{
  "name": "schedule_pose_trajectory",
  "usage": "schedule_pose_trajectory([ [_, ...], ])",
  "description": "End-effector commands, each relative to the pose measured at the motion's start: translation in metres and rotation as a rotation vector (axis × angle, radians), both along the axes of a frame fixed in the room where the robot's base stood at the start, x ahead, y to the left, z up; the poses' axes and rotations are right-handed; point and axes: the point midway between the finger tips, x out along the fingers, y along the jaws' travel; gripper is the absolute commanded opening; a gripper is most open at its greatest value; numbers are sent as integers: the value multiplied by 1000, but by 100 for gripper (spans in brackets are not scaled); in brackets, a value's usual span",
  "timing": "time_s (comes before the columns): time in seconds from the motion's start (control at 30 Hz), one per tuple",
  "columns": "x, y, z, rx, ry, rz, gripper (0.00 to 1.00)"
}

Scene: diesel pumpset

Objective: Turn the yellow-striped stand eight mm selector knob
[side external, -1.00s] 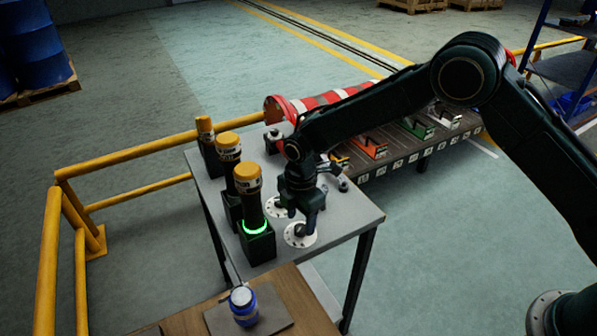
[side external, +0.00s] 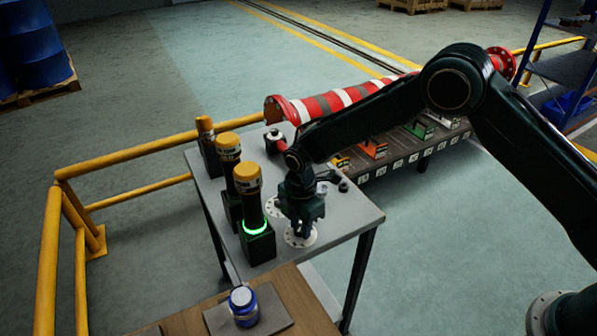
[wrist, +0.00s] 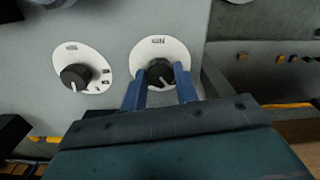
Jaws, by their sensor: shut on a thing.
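A black selector knob (wrist: 160,73) with a pale pointer mark sits on a round white dial plate (wrist: 172,47) on the grey table. My gripper (wrist: 161,76) has its blue fingers on either side of this knob and is shut on it. In the side external view, my gripper (side external: 301,232) points down over the nearer dial (side external: 313,238) and hides the knob. A second black knob (wrist: 76,77) on its own white dial is to the left in the wrist view, free of the gripper. I cannot tell which stand carries the yellow stripes.
Stands with yellow tops line the table's left side; the nearest stand (side external: 256,240) has a lit green ring. A red-and-white striped pipe (side external: 335,100) lies behind my arm. A blue jar (side external: 243,305) stands on the wooden bench in front. Yellow rails (side external: 130,163) border the left.

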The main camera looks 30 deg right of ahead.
Motion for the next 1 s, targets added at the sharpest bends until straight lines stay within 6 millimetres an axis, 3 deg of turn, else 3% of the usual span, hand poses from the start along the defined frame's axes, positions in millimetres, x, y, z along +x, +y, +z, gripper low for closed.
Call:
schedule_pose_trajectory([
  [0.47,0,0,0,-1,1,-148,7],
  [1.0,0,-1,0,-2,1,-621,7],
])
